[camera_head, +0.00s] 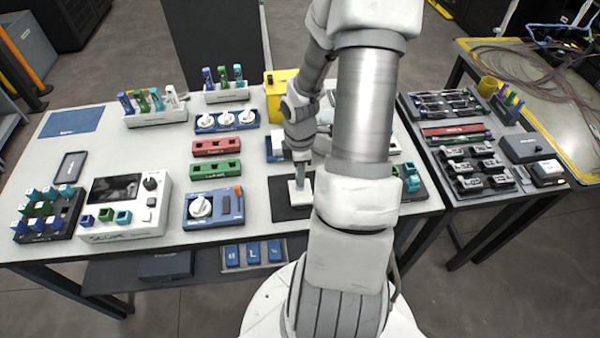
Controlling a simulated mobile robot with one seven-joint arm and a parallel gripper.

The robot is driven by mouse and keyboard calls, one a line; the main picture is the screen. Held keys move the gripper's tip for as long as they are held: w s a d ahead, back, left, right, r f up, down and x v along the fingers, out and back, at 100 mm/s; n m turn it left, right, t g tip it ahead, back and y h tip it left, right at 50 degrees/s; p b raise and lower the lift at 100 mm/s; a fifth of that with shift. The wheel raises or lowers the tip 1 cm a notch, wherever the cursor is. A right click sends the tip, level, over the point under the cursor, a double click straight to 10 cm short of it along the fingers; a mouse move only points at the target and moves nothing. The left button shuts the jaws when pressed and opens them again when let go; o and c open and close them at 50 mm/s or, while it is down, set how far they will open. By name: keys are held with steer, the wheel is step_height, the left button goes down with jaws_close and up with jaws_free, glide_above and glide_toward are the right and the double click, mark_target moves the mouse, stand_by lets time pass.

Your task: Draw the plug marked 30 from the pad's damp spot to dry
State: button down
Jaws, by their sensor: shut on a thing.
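My gripper (300,168) points down over a small white pad (295,196), which lies on a dark mat (283,211) near the front middle of the table. My gripper is shut on a small, slim plug (300,181) whose lower end is at or just above the pad; I cannot tell whether it touches. The plug's number is too small to read. The damp spot and the dry part cannot be told apart at this size. My arm hides the right side of the mat and perhaps part of the pad.
A blue unit with a white dial (213,207) stands left of the mat. Red (216,147) and green (214,169) blocks lie behind it. A white device with a screen (125,205) stands further left. A yellow container (279,90) stands behind my gripper. Another table (475,205) is at right.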

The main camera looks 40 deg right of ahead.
mark_target(303, 201)
steer(key=shift+s, duration=0.15)
steer(key=shift+s+a, duration=0.25)
steer(key=shift+s, duration=0.05)
steer(key=shift+s+a, duration=0.5)
steer(key=shift+s, duration=0.3)
steer(key=shift+s+a, duration=0.45)
steer(key=shift+s, duration=0.3)
stand_by(0.7)
steer(key=shift+r+p, duration=0.1)
steer(key=shift+p, duration=0.25)
steer(key=shift+r+p, duration=2.15)
steer(key=shift+p, duration=0.1)
